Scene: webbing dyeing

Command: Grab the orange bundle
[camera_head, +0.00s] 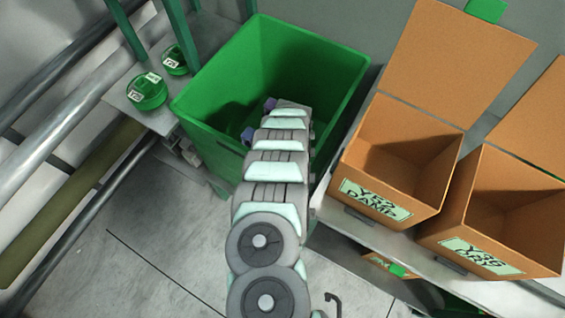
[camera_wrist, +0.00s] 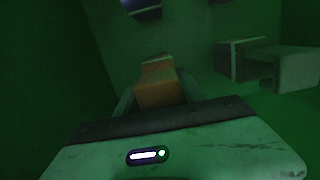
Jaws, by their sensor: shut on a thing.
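The orange bundle (camera_wrist: 158,85) shows in the dim wrist view, upright between the two fingers of my gripper (camera_wrist: 155,95). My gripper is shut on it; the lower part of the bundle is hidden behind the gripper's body. In the head view my arm reaches down into the green bin (camera_head: 215,112), and its end, the gripper and the bundle are hidden there. The wrist view is filled with the bin's dark green inside.
A pale grey blocky object (camera_wrist: 285,68) lies right of the bundle inside the bin. Purple pieces (camera_head: 248,135) show beside my arm. Right of the bin stand two open orange boxes, labelled damp (camera_head: 375,203) and dry (camera_head: 480,256). Green round containers (camera_head: 147,92) stand on the left ledge.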

